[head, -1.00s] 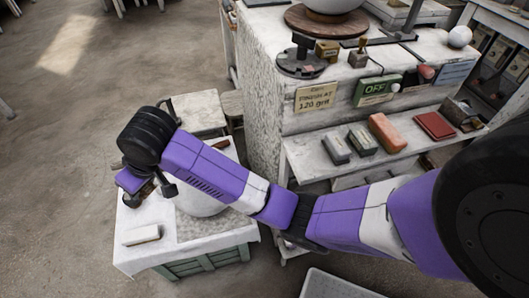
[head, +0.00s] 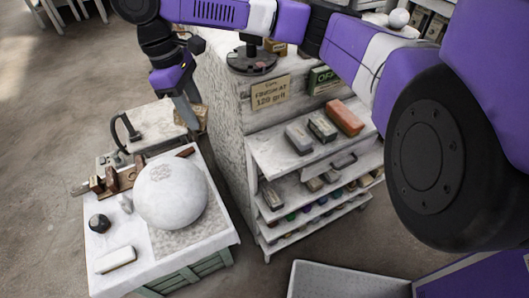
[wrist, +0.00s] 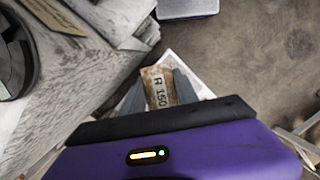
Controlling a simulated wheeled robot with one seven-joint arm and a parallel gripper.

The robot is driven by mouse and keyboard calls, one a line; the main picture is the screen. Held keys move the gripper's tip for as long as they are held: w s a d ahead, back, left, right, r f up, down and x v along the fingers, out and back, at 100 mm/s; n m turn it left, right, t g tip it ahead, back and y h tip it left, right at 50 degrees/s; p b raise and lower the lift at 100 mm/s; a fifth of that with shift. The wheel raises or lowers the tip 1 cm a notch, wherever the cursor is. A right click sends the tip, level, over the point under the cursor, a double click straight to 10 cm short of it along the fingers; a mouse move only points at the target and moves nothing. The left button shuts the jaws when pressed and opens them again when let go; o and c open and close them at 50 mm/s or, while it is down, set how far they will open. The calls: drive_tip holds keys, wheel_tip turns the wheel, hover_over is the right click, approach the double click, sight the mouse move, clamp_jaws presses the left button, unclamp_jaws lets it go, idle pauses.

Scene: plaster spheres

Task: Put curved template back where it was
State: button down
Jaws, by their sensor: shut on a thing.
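The curved template (wrist: 158,88), a worn tan and white piece marked "R 150", is between the two grey fingers of my gripper (wrist: 162,80) in the wrist view. My gripper is shut on it. In the head view my gripper (head: 185,105) points down to the left of the tall plaster-covered cabinet, and a brown part of the template (head: 200,117) shows by its fingertips. The template's curved edge is hard to make out. I cannot tell whether it touches anything below.
Shelves (head: 262,160) with sanding blocks stand right. Open floor (head: 60,110) lies left.

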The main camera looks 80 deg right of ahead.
drive_tip(key=s+d+r+m+g, duration=0.15)
drive_tip(key=s+d, duration=0.25)
drive_tip(key=s, duration=0.5)
drive_tip(key=s+d+r+m+g, duration=0.1)
drive_tip(key=s+d+r, duration=0.25)
drive_tip(key=s, duration=0.45)
drive_tip(key=f, duration=1)
drive_tip(key=f+p, duration=0.1)
drive_tip(key=f, duration=0.9)
drive_tip(key=shift+s+d+f, duration=0.1)
drive_tip(key=shift+s+f, duration=0.1)
drive_tip(key=shift+f, duration=0.1)
drive_tip(key=c, duration=0.9)
unclamp_jaws()
